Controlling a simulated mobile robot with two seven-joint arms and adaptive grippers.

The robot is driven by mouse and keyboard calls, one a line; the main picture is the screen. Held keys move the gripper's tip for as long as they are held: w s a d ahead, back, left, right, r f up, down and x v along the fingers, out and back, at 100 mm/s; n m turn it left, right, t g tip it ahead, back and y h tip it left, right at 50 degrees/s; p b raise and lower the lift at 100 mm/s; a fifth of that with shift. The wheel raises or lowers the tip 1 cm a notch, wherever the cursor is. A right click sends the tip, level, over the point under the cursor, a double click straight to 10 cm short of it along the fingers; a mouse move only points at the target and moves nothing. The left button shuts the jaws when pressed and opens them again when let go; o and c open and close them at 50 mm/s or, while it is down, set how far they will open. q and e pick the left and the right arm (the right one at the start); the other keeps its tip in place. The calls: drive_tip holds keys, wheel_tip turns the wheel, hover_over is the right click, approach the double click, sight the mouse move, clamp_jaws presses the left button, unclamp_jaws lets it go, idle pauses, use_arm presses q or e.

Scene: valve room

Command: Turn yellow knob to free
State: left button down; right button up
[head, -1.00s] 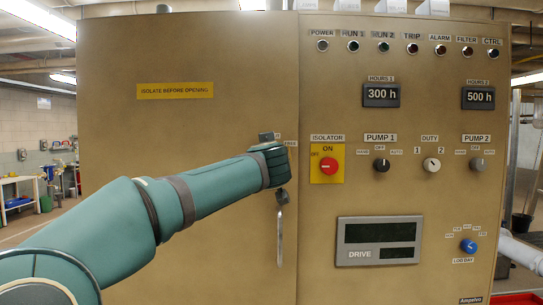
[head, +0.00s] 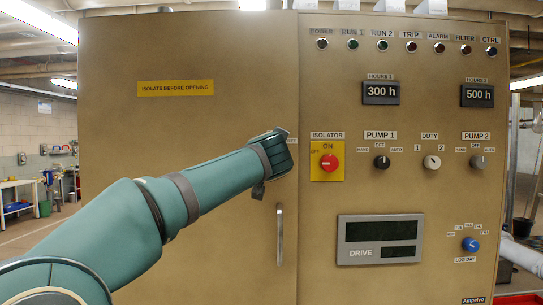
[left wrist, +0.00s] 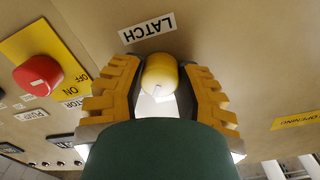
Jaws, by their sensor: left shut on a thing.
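The yellow knob (left wrist: 160,73) sits on the cabinet face between the two fingers of my left gripper (left wrist: 162,80) in the left wrist view. The pads touch it from both sides, so the gripper is shut on it. A small pale mark shows on the knob's lower part. A LATCH label (left wrist: 148,28) is just above it in that view. In the head view my left arm reaches to the door's right edge, and its wrist hides the knob and most of its labels. My right gripper is in neither view.
The red isolator knob (head: 329,162) on its yellow plate is close to the right of my wrist. The door handle (head: 280,233) hangs just below. Pump and duty knobs, a drive display (head: 380,240) and a blue knob (head: 470,244) are further right.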

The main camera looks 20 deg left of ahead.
use_arm(q)
drive_tip(key=m, duration=0.5)
drive_tip(key=shift+r, duration=0.1)
drive_tip(key=m+p, duration=0.1)
drive_tip(key=m, duration=0.4)
drive_tip(key=shift+m, duration=0.4)
drive_tip(key=c, duration=0.6)
unclamp_jaws()
drive_tip(key=shift+o, duration=0.2)
drive_tip(key=shift+s, duration=0.1)
drive_tip(key=v, duration=1.2)
drive_tip(key=shift+d, duration=0.1)
